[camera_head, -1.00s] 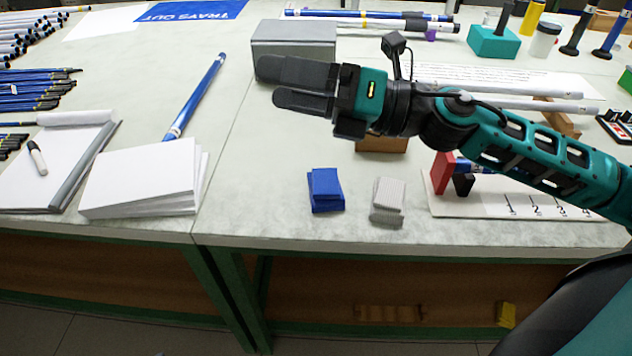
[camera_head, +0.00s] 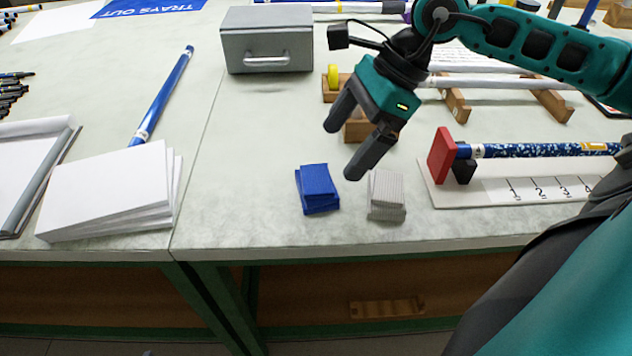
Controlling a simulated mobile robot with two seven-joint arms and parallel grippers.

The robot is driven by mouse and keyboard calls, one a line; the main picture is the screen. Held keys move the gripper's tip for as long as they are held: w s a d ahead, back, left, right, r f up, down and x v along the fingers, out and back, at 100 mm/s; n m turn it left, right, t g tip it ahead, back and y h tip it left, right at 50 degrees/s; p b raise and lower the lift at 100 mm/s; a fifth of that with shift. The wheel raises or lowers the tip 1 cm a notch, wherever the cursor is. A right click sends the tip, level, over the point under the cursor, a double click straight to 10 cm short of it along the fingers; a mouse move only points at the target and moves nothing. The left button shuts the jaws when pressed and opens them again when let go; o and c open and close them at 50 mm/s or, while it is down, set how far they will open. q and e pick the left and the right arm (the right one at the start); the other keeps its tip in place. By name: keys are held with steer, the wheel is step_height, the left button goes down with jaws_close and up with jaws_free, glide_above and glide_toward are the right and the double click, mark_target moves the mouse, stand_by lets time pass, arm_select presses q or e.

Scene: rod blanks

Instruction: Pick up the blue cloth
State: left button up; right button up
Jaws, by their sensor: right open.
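The blue cloth (camera_head: 317,188) is a small folded stack lying on the pale worktop near its front edge. A grey cloth (camera_head: 386,193) of similar size lies just to its right, a small gap apart. My right gripper (camera_head: 341,152) is above the worktop, pointing down and toward the left, over the area just behind the two cloths. Its two dark fingers are spread apart with nothing between them, and it does not appear to touch either cloth. My left gripper is not in view.
A stack of white paper (camera_head: 105,195) lies to the left, with a blue rod (camera_head: 163,95) behind it. A grey metal box (camera_head: 267,45) stands at the back. A white measuring board (camera_head: 500,190) with a red end block (camera_head: 441,155) is to the right. Worktop around the cloths is clear.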

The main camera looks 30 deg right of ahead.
mark_target(320, 177)
steer(key=x, duration=0.8)
steer(key=shift+w+d+f+b, duration=0.1)
steer(key=shift+w+f+b, duration=0.1)
steer(key=shift+b, duration=0.2)
steer(key=shift+c, duration=0.4)
steer(key=shift+s, duration=0.1)
steer(key=c, duration=0.6)
steer(key=shift+c, duration=0.2)
steer(key=shift+r, duration=0.15)
step_height(320, 177, up, 20)
steer(key=p, duration=0.4)
